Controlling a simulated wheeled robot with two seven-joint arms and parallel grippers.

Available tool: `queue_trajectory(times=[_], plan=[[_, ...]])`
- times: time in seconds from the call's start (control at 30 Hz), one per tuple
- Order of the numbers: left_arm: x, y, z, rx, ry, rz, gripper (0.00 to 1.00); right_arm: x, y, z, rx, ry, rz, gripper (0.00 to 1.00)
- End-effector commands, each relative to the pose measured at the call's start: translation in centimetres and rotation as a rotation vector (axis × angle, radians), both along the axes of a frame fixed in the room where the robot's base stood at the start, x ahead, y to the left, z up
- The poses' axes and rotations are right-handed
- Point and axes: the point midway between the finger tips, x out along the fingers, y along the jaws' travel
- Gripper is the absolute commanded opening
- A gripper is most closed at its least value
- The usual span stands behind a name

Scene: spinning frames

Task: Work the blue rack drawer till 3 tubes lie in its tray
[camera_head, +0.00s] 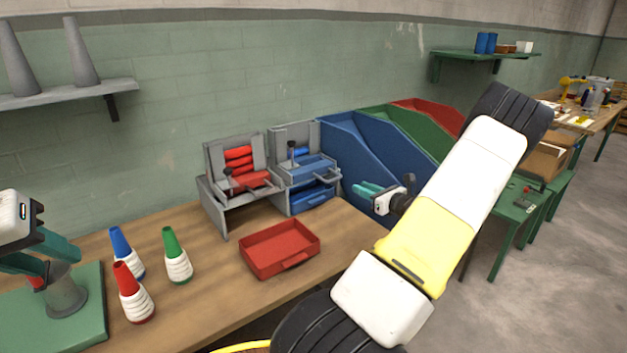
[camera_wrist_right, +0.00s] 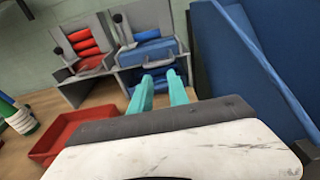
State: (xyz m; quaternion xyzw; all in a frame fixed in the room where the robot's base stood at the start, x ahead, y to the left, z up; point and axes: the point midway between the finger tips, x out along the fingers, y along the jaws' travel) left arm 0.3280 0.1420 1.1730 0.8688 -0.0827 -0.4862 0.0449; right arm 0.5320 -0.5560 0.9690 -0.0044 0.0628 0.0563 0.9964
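The blue rack (camera_head: 336,176) stands at the back of the table. At least one blue tube (camera_head: 301,151) shows in its upper part. Its blue drawer (camera_head: 314,167) with a grey handle is at mid height. A blue tray (camera_head: 313,198) sits in the opening below; how many tubes lie in it I cannot tell. My right gripper (camera_head: 368,190) is to the right of the rack, its teal fingers apart and empty. In the right wrist view my right gripper (camera_wrist_right: 161,92) points at the rack. My left gripper (camera_head: 42,258) is at the left edge, fingers apart, near a grey post.
A similar rack with red tubes (camera_head: 238,158) stands to the left. A red tray (camera_head: 280,249) lies on the table in front. Blue, red and green cones (camera_head: 177,256) stand at the left, beside a green base (camera_head: 85,318).

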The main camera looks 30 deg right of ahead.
Motion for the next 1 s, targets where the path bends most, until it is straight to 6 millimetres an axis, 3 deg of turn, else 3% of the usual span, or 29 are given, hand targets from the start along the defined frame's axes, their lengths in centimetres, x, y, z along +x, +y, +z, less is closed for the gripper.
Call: queue_trajectory(times=[0.03,0.1,0.23,0.8,1.0], plan=[[0.0,0.0,0.0,0.0,0.0,0.0,0.36,-1.7,-0.1,0.5,-0.006,0.027,-0.004,0.1],[0.0,0.0,0.0,0.0,0.0,0.0,0.36,-3.1,0.1,0.8,-0.006,0.055,-0.002,0.0],[0.0,0.0,0.0,0.0,0.0,0.0,0.36,-3.2,0.4,0.7,-0.006,0.071,0.002,0.0],[0.0,0.0,0.0,0.0,0.0,0.0,0.36,7.4,1.6,-1.4,-0.004,0.068,0.002,0.0],[0.0,0.0,0.0,0.0,0.0,0.0,0.36,9.4,1.8,-1.8,-0.007,0.069,0.002,0.0]])
